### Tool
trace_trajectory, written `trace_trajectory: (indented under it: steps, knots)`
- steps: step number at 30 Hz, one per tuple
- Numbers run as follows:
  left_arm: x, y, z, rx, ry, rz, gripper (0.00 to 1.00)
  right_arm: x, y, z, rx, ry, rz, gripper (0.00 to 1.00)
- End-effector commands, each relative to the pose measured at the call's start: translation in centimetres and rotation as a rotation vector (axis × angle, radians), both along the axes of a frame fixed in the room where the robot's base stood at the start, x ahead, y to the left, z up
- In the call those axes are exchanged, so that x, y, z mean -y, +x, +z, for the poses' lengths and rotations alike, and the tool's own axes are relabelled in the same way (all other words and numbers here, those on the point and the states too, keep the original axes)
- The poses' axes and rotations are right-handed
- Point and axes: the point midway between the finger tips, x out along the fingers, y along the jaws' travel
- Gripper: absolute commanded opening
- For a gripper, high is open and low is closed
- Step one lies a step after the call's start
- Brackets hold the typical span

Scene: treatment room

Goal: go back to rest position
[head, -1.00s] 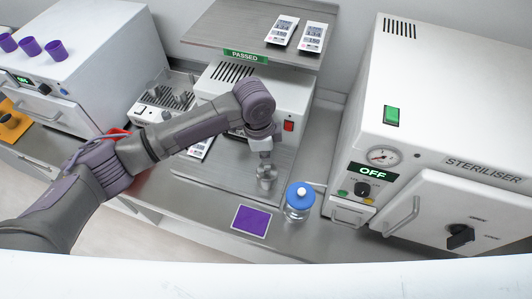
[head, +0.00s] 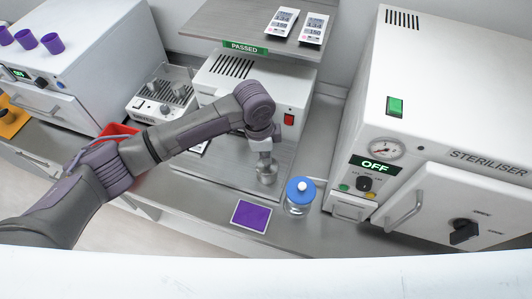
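My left arm comes in from the left and reaches over the counter. Its gripper (head: 266,178) points down above the metal surface in front of a white machine with a red switch. The fingers are small and seen from above, so I cannot tell whether they are open or shut. My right gripper is not in view.
A jar with a blue lid (head: 299,196) stands just right of the gripper, and a purple square (head: 251,215) lies in front. The steriliser (head: 440,120) fills the right side. A red tray (head: 120,131) is partly behind my arm. A shelf (head: 240,30) overhangs behind.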

Motion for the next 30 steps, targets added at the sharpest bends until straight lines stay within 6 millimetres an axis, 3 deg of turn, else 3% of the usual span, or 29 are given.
trace_trajectory:
  steps: [14, 27, 30]
  knots:
    - [0.0, 0.0, -0.2, -0.001, 0.001, -0.001, 0.00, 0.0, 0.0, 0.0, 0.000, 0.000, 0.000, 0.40]
    - [0.0, 0.0, 2.5, -0.001, 0.001, -0.001, 0.00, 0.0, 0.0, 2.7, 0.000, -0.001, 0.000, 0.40]
    - [0.0, 0.0, 2.8, 0.000, 0.000, -0.001, 0.00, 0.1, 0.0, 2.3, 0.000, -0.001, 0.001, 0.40]
